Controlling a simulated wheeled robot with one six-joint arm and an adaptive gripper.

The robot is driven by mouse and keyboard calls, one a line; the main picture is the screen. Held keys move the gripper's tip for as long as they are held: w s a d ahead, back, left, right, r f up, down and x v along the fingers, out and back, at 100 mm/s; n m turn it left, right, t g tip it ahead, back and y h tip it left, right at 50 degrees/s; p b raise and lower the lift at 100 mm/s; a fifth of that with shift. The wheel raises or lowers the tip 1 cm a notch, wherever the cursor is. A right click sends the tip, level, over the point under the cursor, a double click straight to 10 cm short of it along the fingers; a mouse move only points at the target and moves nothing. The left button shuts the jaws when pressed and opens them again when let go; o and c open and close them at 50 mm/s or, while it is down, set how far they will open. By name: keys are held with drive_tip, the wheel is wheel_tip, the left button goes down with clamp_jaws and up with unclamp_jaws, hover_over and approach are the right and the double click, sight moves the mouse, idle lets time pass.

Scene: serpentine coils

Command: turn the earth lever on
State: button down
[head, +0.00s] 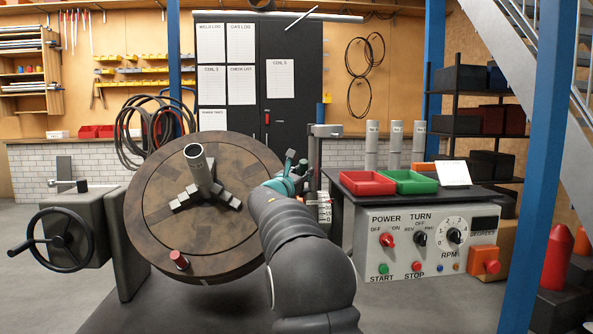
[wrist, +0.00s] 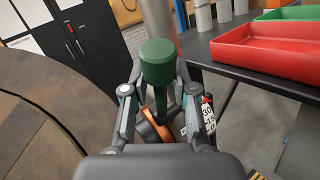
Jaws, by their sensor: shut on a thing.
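The earth lever (wrist: 158,62) has a dark green cylindrical knob on a thin dark stem. In the wrist view its knob stands up between the fingers of my gripper (wrist: 160,106), which is shut on the lever with a finger on each side. In the head view the green knob (head: 303,167) shows just right of my gripper (head: 292,172), between the big round table and the control panel. The lower stem and its pivot are mostly hidden by my fingers and arm. An orange-copper part (wrist: 154,130) shows below the knob.
A large tilted round table (head: 150,222) with a clamped pipe stands close on the left. On the right is a grey control panel (head: 455,268) with knobs. A red tray (head: 368,184) and a green tray (head: 414,183) sit on the bench. A black-and-white scale (head: 324,207) is near my gripper.

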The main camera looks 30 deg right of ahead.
drive_tip(key=c, duration=1.2)
unclamp_jaws()
drive_tip(key=shift+d, duration=0.1)
drive_tip(key=shift+s+a, duration=0.15)
drive_tip(key=shift+a, duration=0.2)
drive_tip(key=v, duration=1.1)
drive_tip(key=shift+s+a, duration=0.15)
